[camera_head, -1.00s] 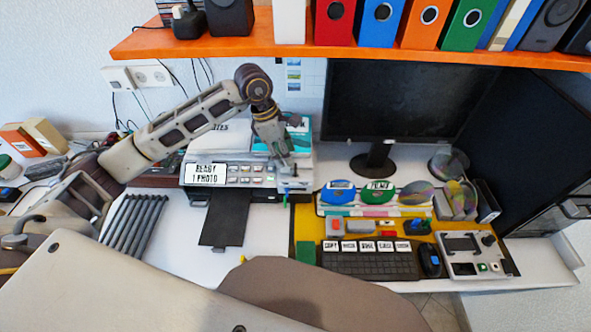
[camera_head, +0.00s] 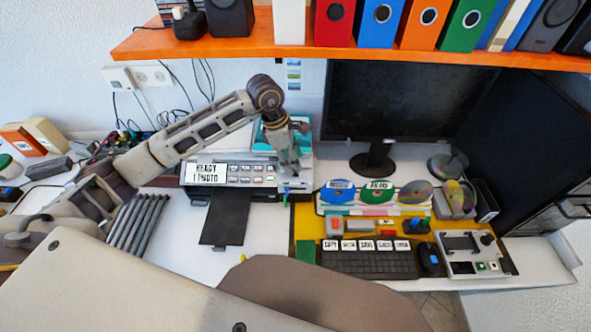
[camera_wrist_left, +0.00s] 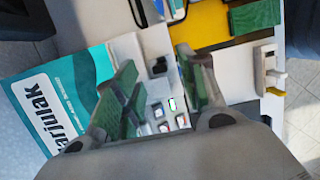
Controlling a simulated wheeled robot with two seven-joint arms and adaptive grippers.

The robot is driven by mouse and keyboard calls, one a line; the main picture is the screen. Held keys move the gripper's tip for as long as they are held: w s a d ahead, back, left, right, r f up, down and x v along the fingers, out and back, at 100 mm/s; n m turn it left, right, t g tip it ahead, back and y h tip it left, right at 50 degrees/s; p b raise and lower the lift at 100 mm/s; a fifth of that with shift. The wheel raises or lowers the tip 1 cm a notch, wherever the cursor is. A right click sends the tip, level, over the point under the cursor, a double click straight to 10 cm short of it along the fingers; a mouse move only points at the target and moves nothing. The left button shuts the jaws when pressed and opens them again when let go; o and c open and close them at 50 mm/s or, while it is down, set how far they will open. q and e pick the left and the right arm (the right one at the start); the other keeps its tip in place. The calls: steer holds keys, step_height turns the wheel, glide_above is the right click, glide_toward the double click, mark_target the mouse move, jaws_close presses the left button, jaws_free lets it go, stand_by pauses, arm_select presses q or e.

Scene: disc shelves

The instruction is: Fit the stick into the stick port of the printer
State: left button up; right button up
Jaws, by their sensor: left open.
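The printer (camera_head: 235,172) stands on the desk under the shelf, with a "READY 1 PHOTO" label and rows of buttons on its front. My left gripper (camera_head: 290,168) is over the printer's right end, pointing down. In the left wrist view the gripper (camera_wrist_left: 160,92) is open, its green-padded fingers apart with nothing held between them. The printer's panel with small buttons (camera_wrist_left: 172,103) shows beyond the gap. The stick port is not distinct. My right gripper is out of view.
To the right are a disc rack (camera_head: 330,210), keyboard (camera_head: 365,262) and monitor (camera_head: 395,100). The orange shelf (camera_head: 350,52) hangs above.

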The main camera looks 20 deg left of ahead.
arm_select(q)
steer(key=shift+x, duration=1.2)
steer(key=c, duration=0.8)
